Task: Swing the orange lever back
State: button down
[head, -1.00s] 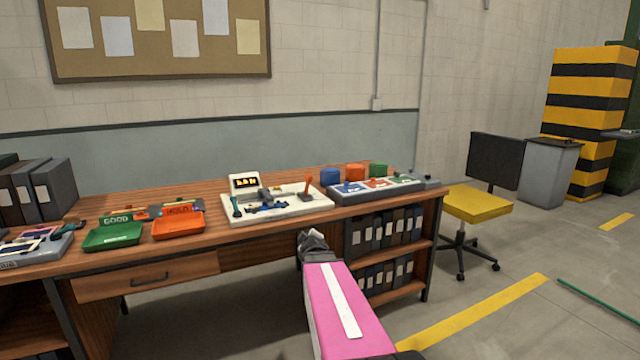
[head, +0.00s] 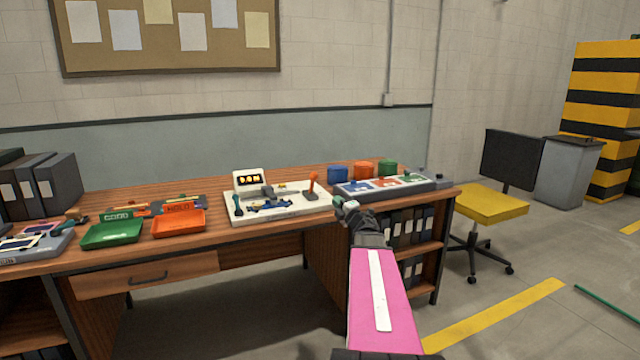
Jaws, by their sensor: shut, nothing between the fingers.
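The orange lever (head: 313,182) stands near upright at the right end of a white machine base (head: 290,211) on the wooden desk. A small display with lit characters (head: 249,181) stands at the back left of that base. A dark green-handled lever (head: 238,204) is at its left end. My gripper (head: 342,206) is at the desk's front edge, to the right of and a little below the orange lever in the picture, apart from it. It is shut and empty. My pink arm link reaches up from the bottom of the view.
A grey tray with coloured cards (head: 385,190) lies right of the machine, with blue (head: 338,175), orange-red (head: 364,171) and green (head: 387,168) containers behind it. A green tray (head: 112,235) and an orange tray (head: 179,226) sit left. A yellow chair (head: 490,204) stands right of the desk.

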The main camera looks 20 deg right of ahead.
aim_at(317, 176)
jog(key=x, duration=1.4)
jog(key=shift+w, duration=0.15)
jog(key=shift+w+r, duration=0.8)
jog(key=shift+w, duration=0.2)
jog(key=d+x, duration=0.1)
jog(key=x, duration=0.7)
jog(key=shift+w+f, duration=0.25)
jog(key=shift+w, duration=0.1)
jog(key=shift+d, duration=0.1)
